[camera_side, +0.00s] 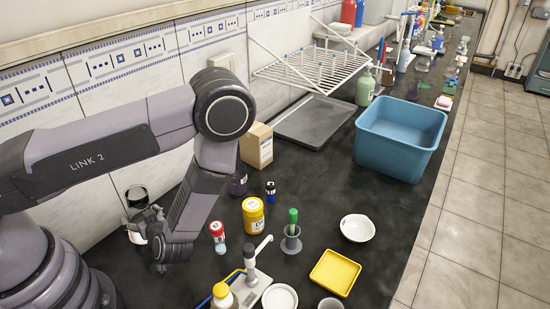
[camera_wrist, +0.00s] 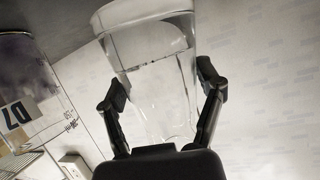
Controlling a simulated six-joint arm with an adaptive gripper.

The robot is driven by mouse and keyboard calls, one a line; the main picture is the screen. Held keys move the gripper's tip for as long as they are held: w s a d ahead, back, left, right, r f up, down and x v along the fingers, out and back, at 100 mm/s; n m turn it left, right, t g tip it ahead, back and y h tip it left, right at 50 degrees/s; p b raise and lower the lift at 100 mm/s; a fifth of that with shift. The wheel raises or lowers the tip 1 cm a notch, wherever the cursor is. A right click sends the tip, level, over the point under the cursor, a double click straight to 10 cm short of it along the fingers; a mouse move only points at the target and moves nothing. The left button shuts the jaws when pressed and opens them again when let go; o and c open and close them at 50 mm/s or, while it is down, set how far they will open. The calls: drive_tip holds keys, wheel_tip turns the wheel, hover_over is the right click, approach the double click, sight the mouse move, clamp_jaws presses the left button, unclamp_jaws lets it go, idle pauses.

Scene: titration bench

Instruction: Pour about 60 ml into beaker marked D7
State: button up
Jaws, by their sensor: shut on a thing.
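In the wrist view my gripper (camera_wrist: 163,84) is shut on a clear glass vessel (camera_wrist: 150,62), one finger on each side. Clear liquid stands in it, its surface slanting against the vessel's rim. A beaker marked D7 (camera_wrist: 38,88) shows at the left edge, partly cut off, with a tan label and purple-grey above it. In the side view my gripper (camera_side: 152,225) is at the lower left, near the wall, with glassware beside its fingers. I cannot read D7 there or tell which glass is which.
A red-capped bottle (camera_side: 217,231), a yellow jar (camera_side: 253,216) and a purple bottle (camera_side: 238,183) stand right of my gripper. A cardboard box (camera_side: 257,147), grey tray (camera_side: 312,124) and blue tub (camera_side: 397,148) are farther back. A yellow dish (camera_side: 335,272) lies at the front.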

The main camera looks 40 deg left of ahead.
sight(149, 204)
drive_tip(key=m+y, duration=0.1)
drive_tip(key=w+m+g, duration=0.1)
drive_tip(key=shift+w+d+r+m+g+y, duration=0.15)
drive_tip(key=shift+d+r+m+g+y, duration=0.15)
drive_tip(key=shift+d+m+y, duration=0.1)
drive_tip(key=r, duration=0.1)
drive_tip(key=r+m, duration=0.1)
drive_tip(key=r, duration=0.1)
drive_tip(key=shift+w+d+y, duration=0.2)
drive_tip(key=shift+w+y, duration=0.15)
drive_tip(key=shift+y, duration=0.05)
wheel_tip(149, 204, down, 3)
drive_tip(key=shift+f+m+g+y, duration=0.1)
drive_tip(key=shift+m+g+y, duration=0.2)
drive_tip(key=shift+m, duration=0.6)
drive_tip(key=shift+s+a+r+m+y, duration=0.15)
drive_tip(key=shift+r+m+y, duration=0.3)
drive_tip(key=shift+m, duration=0.25)
drive_tip(key=shift+s+r+m+y, duration=0.1)
drive_tip(key=shift+r+m+y, duration=0.25)
drive_tip(key=shift+r+m, duration=0.5)
drive_tip(key=shift+m, duration=0.35)
drive_tip(key=shift+r+m+y, duration=0.25)
drive_tip(key=shift+m+y, duration=0.15)
drive_tip(key=shift+w+d+r+m+y, duration=0.1)
drive_tip(key=shift+w+r+m+y, duration=0.15)
drive_tip(key=shift+m, duration=0.2)
drive_tip(key=shift+w+d+r+m+y, duration=0.15)
drive_tip(key=shift+r+m, duration=0.15)
drive_tip(key=shift+m, duration=0.15)
